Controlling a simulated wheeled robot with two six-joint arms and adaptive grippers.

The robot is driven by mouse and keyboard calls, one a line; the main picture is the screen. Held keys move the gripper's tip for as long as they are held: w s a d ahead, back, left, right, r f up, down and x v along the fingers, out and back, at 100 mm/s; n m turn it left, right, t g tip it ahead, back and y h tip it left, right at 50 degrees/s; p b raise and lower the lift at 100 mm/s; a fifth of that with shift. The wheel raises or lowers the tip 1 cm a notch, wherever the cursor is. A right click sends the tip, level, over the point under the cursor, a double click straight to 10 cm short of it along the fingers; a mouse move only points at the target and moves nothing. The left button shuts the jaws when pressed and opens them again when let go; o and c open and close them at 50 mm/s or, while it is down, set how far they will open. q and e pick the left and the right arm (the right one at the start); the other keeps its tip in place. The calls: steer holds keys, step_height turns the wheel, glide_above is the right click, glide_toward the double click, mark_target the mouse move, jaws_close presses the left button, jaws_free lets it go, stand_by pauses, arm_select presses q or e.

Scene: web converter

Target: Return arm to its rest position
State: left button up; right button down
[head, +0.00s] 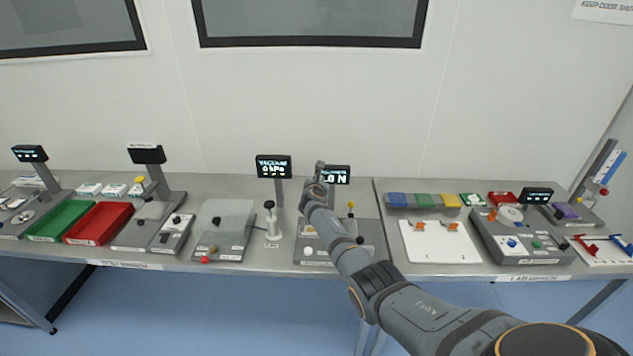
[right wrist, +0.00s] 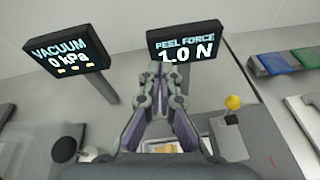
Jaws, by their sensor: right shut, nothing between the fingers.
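My right arm reaches from the lower right of the head view over the bench (head: 285,260). Its gripper (head: 319,166) is in front of the peel force display (head: 337,175). In the right wrist view, the right gripper (right wrist: 158,70) is shut and empty, with its fingertips just below the display reading "PEEL FORCE 1.0 N" (right wrist: 186,40). A grey peel station (head: 372,238) with a yellow knob (head: 351,204) lies under the arm and is partly hidden by it. My left gripper is in neither view.
A vacuum display (head: 273,167) reading 0 kPa stands left of the gripper, beside a black-knobbed lever (head: 270,206). Green (head: 62,220) and red (head: 98,223) trays lie at left. A white board (head: 438,241) and a grey device (head: 520,240) stand at right. The wall is behind.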

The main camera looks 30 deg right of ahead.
steer(key=shift+w+d+f, duration=0.1)
steer(key=shift+d+f, duration=0.05)
steer(key=shift+f, duration=0.05)
